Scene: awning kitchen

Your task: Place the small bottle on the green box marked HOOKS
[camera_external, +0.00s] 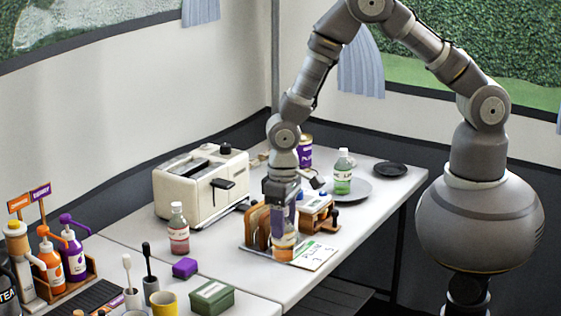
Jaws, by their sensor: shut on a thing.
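My gripper (282,205) points down over the table and is shut on a small bottle (284,243) with an orange lower part. Its fingers hide the bottle's top. The bottle is upright beside a wooden rack and a white card; I cannot tell whether its base touches the surface below. The green box (212,299) stands at the front edge of the table, to the left of and nearer than my gripper. Its lid is closed and nothing stands on it. Its small label is too small to read.
A clear bottle with red contents (179,232) stands before the cream toaster (203,184). A green bottle (343,172) stands on a grey plate (357,190). A purple box (185,268), yellow cup (163,304) and brushes crowd near the green box. Bare table lies between it and the card (315,256).

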